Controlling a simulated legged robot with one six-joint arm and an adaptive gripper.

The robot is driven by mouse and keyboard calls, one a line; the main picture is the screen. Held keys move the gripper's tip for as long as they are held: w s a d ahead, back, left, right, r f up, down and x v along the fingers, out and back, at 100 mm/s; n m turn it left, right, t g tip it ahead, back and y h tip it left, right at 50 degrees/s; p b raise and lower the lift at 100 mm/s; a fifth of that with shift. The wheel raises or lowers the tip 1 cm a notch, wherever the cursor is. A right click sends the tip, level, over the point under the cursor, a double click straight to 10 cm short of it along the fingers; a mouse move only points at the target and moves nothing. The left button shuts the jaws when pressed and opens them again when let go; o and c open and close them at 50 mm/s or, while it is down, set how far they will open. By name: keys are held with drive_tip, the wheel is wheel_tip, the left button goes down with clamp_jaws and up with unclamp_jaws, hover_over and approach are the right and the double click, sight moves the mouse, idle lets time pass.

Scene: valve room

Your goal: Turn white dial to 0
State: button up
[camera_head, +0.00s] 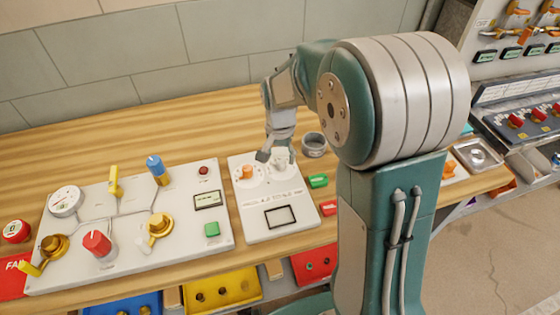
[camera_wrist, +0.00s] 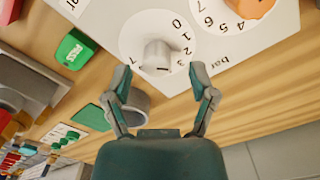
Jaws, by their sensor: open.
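The white dial (camera_wrist: 157,55) sits on a round white scale plate in the wrist view, with digits from 0 up along its right side. Its pointer reading is too small to tell. My gripper (camera_wrist: 160,78) is open, its two fingers pointing toward the dial, one to each side of its line, and nothing is between them. In the head view the white dial (camera_head: 281,161) is on the white panel (camera_head: 272,190), partly hidden by my gripper (camera_head: 273,153) just above it.
An orange dial (camera_head: 246,172) is beside the white one. A grey ring-shaped cup (camera_head: 314,144) and green (camera_head: 318,181) and red (camera_head: 328,208) blocks lie right of the panel. A larger panel (camera_head: 135,225) with valves and knobs stands to the left. Bare wooden bench shows behind.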

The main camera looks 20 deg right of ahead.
sight(282, 161)
wheel_tip(282, 161, down, 2)
drive_tip(key=shift+f, duration=0.1)
drive_tip(key=shift+d+f, duration=0.25)
drive_tip(key=shift+f, duration=0.05)
drive_tip(key=shift+a, duration=0.15)
clamp_jaws()
drive_tip(key=shift+s, duration=0.15)
drive_tip(key=shift+f, duration=0.1)
